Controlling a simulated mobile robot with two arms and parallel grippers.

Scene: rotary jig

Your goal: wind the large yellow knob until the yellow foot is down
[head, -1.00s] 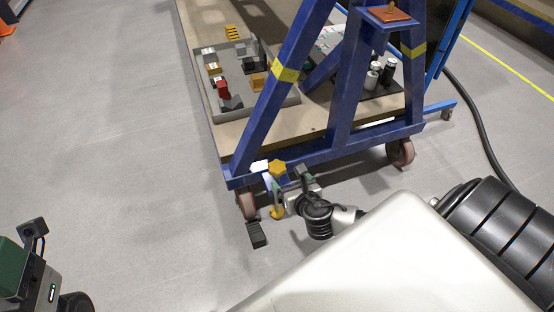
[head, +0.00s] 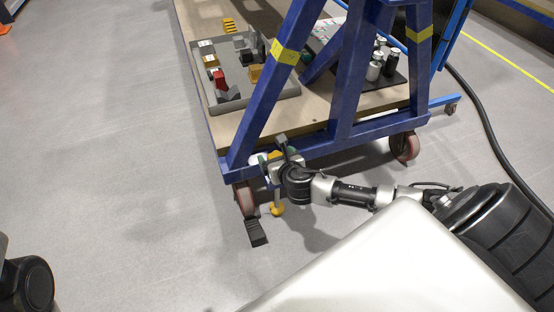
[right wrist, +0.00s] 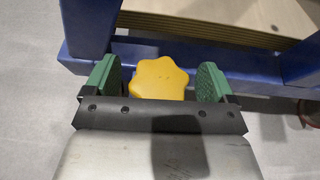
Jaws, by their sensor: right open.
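The large yellow knob (right wrist: 160,78) is star-shaped and sits between the two green fingertips of my right gripper (right wrist: 159,82) in the right wrist view. The fingers are open, with a narrow gap to the knob on each side. In the head view the right gripper (head: 274,155) is at the knob (head: 275,154), at the near left corner of the blue frame, and partly hides it. The yellow foot (head: 277,210) shows below the gripper, close to the floor. I cannot tell whether it touches. My left gripper is out of view.
The blue frame (head: 262,116) stands on castors, one (head: 246,198) left of the foot with a black pedal (head: 256,232) by it. A grey tray (head: 290,91) of parts lies on the wooden deck. Floor to the left is clear.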

